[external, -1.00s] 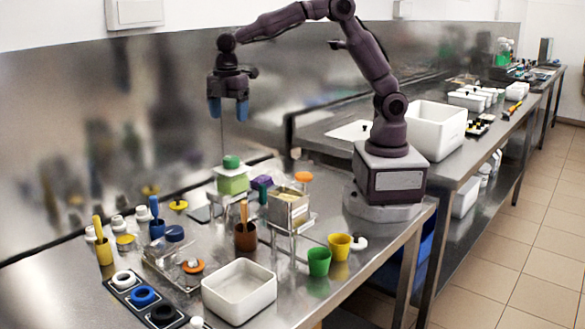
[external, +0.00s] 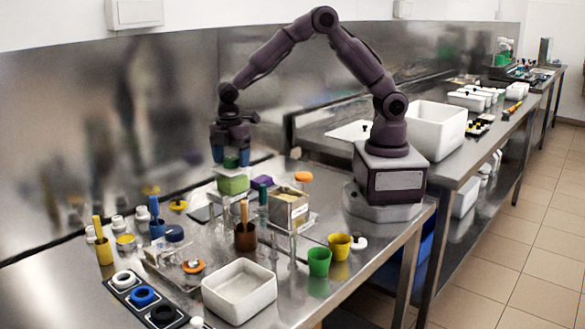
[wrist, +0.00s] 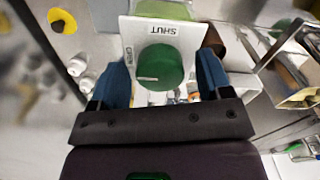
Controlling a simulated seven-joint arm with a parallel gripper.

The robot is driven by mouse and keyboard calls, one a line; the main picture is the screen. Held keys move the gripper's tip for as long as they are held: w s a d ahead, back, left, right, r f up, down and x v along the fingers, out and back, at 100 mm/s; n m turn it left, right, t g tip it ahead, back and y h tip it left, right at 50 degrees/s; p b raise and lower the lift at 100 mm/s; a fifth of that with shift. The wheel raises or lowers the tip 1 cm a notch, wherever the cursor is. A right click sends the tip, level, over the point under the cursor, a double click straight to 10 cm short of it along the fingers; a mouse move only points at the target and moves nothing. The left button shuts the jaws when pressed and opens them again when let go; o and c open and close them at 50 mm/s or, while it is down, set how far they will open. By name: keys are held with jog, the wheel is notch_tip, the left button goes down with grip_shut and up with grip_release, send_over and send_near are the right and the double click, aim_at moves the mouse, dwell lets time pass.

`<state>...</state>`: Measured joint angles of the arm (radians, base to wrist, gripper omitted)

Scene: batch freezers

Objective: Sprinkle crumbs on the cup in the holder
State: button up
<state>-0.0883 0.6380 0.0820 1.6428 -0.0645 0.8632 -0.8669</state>
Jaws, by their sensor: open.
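My gripper (external: 231,158) points down with blue fingertips over a green box (external: 233,184) at the back of the near table. In the wrist view, my gripper (wrist: 163,78) has its open fingers on either side of a round green knob (wrist: 160,68). The knob sits on a white plate (wrist: 190,32) lettered SHUT, with other lettering partly readable. I cannot tell whether the fingers touch the knob. A green cup (external: 319,262) and a yellow cup (external: 339,246) stand at the front right. I cannot make out crumbs or which cup is in a holder.
A metal-sided box (external: 288,208) on a clear stand is right of the green box. A brown cup (external: 245,238) with a stick stands in front. A white tray (external: 240,292) is at the front. A black rack (external: 143,299) with coloured rings lies left.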

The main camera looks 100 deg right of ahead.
jog(key=c, duration=0.9)
jog(key=shift+c, duration=0.2)
jog(key=shift+m, duration=0.3)
jog(key=m, duration=1.3)
jog(key=shift+m, duration=2.2)
